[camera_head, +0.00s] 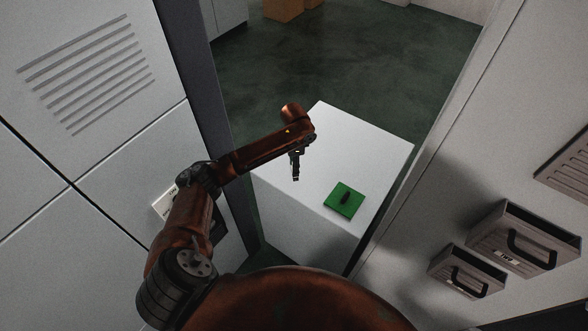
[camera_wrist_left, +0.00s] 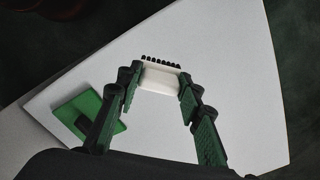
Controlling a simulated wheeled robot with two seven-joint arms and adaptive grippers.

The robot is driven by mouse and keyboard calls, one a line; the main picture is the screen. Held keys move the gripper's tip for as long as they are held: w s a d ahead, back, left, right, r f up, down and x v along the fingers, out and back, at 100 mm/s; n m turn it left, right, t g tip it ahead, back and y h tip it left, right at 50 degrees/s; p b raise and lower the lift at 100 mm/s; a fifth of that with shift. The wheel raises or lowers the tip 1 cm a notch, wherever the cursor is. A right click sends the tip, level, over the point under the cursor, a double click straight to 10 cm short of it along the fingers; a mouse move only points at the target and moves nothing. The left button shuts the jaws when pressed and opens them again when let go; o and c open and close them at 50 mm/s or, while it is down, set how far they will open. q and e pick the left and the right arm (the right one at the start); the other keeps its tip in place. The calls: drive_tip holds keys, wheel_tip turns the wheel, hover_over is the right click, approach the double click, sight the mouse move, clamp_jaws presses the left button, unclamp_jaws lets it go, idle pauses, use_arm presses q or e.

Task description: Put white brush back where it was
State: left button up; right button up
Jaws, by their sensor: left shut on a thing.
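The white brush (camera_wrist_left: 160,77) shows between the fingertips of my left gripper (camera_wrist_left: 158,84) in the wrist view. It has a white body and a row of black bristles pointing away from my gripper. My left gripper is shut on it, with one finger at each end of the white body. In the head view my left gripper (camera_head: 296,172) hangs over the left part of the white table, and I cannot make out the brush there. A green square (camera_head: 346,209) with a small dark object (camera_head: 345,197) on it lies on the table, to the right of my gripper. My right gripper is not in view.
The white table (camera_head: 335,140) is otherwise bare. Light grey cabinet panels (camera_head: 75,130) stand on the left. A wall on the right carries grey boxes (camera_head: 525,240) with dark handles. Dark floor (camera_head: 330,60) lies beyond the table.

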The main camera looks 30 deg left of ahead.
use_arm(q)
drive_tip(key=shift+w+a+f, duration=0.3)
drive_tip(key=shift+w+f, duration=0.1)
drive_tip(key=shift+f, duration=0.2)
drive_tip(key=shift+w+a+f, duration=0.25)
drive_tip(key=shift+w+f, duration=0.15)
drive_tip(key=shift+f, duration=1.65)
drive_tip(key=shift+f, duration=0.15)
drive_tip(key=o, duration=1.1)
wheel_tip(320, 180, up, 12)
drive_tip(key=shift+r+b, duration=0.2)
drive_tip(key=shift+b, duration=0.2)
